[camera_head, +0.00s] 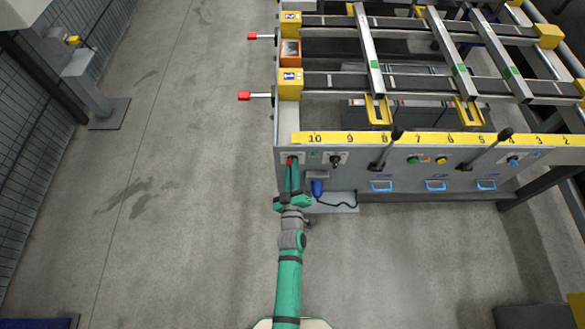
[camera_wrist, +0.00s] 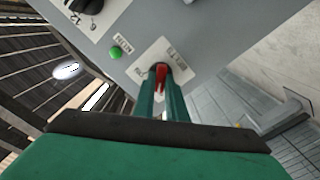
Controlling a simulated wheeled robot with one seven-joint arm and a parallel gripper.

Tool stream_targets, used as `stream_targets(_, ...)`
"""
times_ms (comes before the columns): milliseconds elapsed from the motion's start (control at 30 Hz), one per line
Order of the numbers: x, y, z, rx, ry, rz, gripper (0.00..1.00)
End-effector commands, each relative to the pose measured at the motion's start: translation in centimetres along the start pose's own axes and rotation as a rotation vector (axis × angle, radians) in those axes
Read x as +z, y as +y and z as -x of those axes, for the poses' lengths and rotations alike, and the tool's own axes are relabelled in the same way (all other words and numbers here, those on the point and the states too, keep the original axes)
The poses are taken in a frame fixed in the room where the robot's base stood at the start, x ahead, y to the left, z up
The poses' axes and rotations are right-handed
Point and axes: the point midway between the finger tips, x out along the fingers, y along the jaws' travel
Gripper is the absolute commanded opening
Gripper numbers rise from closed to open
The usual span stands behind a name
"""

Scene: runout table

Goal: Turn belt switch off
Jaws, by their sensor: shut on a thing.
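The belt switch (camera_wrist: 161,72) is a small red lever on a light label plate, at the left end of the grey control panel (camera_head: 345,155). In the head view the red switch (camera_head: 291,160) shows at the tip of my arm. My gripper (camera_wrist: 162,85) has its two green fingers closed around the red lever, one on each side. In the head view my gripper (camera_head: 291,172) reaches up to the panel's front. The lever's lower part is partly hidden between the fingers. The label's small text is too blurred to read fully.
A green light (camera_wrist: 115,52) and a black rotary knob (camera_wrist: 88,5) sit beside the switch. Farther right are black levers (camera_head: 388,147), a green button (camera_head: 413,160) and blue handles (camera_head: 382,186). A blue handheld device (camera_head: 317,188) hangs close right of my gripper.

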Motion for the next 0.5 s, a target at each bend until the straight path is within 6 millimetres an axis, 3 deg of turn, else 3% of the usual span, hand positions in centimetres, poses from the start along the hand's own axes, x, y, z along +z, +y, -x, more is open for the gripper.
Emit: stream_targets(500,-0.02,-0.10,0.09,0.000,0.001,0.108,0.00)
